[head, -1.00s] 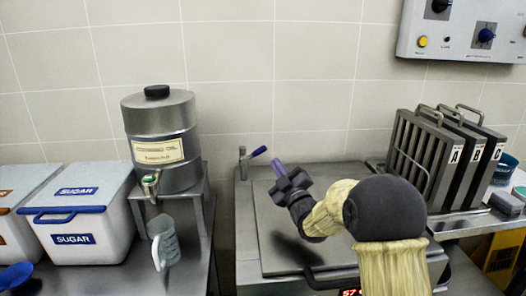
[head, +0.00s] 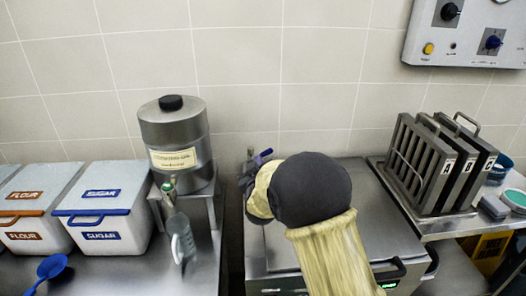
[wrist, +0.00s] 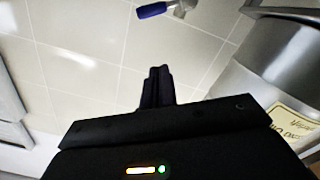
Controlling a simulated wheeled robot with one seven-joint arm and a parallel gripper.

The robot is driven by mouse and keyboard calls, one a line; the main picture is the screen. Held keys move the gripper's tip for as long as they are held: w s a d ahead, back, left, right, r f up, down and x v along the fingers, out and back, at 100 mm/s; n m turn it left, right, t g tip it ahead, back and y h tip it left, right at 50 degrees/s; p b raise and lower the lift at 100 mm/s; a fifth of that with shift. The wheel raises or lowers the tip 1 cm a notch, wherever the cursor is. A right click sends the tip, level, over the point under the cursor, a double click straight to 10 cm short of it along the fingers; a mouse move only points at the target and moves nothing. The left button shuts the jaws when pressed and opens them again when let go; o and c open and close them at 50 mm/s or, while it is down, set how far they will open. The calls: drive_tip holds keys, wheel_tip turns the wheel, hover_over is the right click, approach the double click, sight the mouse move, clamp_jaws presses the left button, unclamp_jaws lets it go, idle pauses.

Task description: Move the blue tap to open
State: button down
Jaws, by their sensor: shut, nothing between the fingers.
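The tap is a small metal spout with a blue lever. In the head view its blue lever (head: 264,154) shows at the back edge of the steel unit, close beside my arm. In the wrist view the blue lever (wrist: 151,10) is at the top edge, with its metal body to the right. My gripper (wrist: 157,86) is shut and empty; its dark fingers point towards the wall, apart from the lever in the picture. In the head view my arm hides most of the gripper and the tap's lower part.
A steel urn (head: 177,135) with a green-handled spigot stands to the left, a clear jug (head: 181,240) below it. White flour (head: 28,210) and sugar (head: 108,205) bins stand further left. A rack of lettered panels (head: 425,165) is on the right. A control panel (head: 465,35) hangs on the wall.

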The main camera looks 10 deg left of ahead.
drive_tip(key=p, duration=0.2)
hover_over(263, 154)
drive_tip(key=s+a, duration=0.1)
drive_tip(key=s, duration=0.3)
drive_tip(key=f, duration=0.1)
drive_tip(key=w+d+f, duration=0.1)
drive_tip(key=f, duration=0.1)
drive_tip(key=shift+w+d+f+p, duration=0.3)
drive_tip(key=shift+f+p, duration=0.05)
drive_tip(key=shift+a+f+b, duration=0.1)
drive_tip(key=shift+f+b, duration=0.05)
drive_tip(key=shift+b, duration=0.15)
